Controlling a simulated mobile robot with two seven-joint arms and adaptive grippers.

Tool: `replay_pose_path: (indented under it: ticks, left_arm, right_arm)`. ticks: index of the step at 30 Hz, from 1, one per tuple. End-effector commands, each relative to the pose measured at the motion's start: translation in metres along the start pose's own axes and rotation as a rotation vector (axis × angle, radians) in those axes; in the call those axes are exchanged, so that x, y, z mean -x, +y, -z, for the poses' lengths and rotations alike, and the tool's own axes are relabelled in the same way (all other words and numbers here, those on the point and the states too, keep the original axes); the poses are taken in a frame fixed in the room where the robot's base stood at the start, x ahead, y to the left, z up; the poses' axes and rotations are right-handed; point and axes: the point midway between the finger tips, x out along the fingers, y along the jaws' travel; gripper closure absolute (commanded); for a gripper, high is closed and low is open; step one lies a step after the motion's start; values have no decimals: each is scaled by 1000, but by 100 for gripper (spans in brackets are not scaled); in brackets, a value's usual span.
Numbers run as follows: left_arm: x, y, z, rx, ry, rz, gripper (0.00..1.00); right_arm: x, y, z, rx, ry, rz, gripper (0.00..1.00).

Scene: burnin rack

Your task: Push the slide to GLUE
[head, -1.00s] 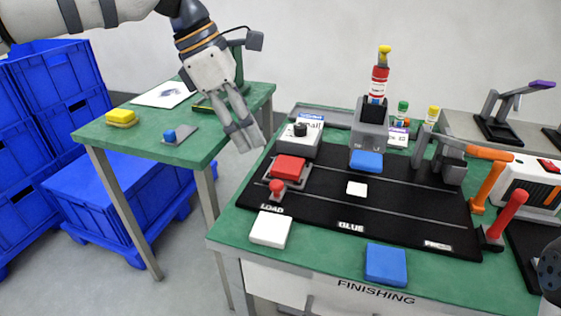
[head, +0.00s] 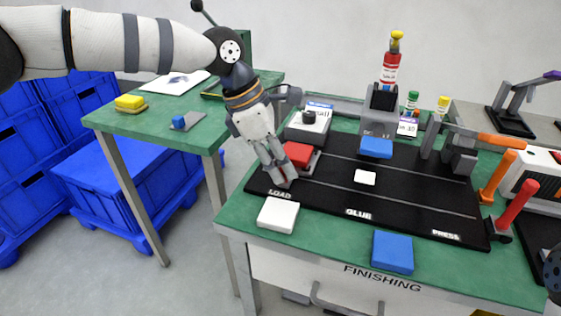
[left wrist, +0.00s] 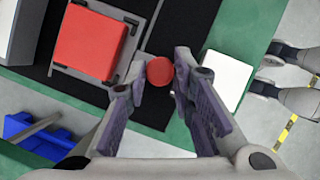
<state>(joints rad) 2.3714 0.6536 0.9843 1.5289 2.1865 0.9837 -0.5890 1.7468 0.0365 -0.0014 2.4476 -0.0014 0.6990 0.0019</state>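The slide (head: 316,163) is a grey carriage at the LOAD end of the black track board (head: 405,205). It carries a red block (head: 297,152), also seen in the left wrist view (left wrist: 90,40). A red round knob (left wrist: 160,71) stands beside the carriage; in the head view my gripper hides it. My left gripper (head: 284,183) is down at the knob. In the left wrist view its two fingers (left wrist: 158,88) stand on either side of the knob, with narrow gaps seeming to show. The GLUE label (head: 358,214) is at the board's middle front. My right gripper is not seen.
A white pad (head: 278,215) and a blue pad (head: 393,252) lie along the table's front edge. A white square (head: 365,177) lies mid-board. Orange and red handles (head: 517,202) rise at the right.

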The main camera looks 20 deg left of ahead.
Motion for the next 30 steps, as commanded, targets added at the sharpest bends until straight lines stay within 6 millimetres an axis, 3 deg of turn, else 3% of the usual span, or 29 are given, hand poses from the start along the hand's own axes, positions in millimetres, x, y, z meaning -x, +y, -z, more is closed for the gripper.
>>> replay_pose_path:
  ticks: [8,21,30]
  left_arm:
    - [-2,-2,-5,-2,1,1,100]
    - [-36,-40,-89,-3,1,0,100]
    - [-40,-43,-96,2,-1,1,100]
  right_arm:
    - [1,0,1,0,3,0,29]
    - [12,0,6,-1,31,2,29]
    - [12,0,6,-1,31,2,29]
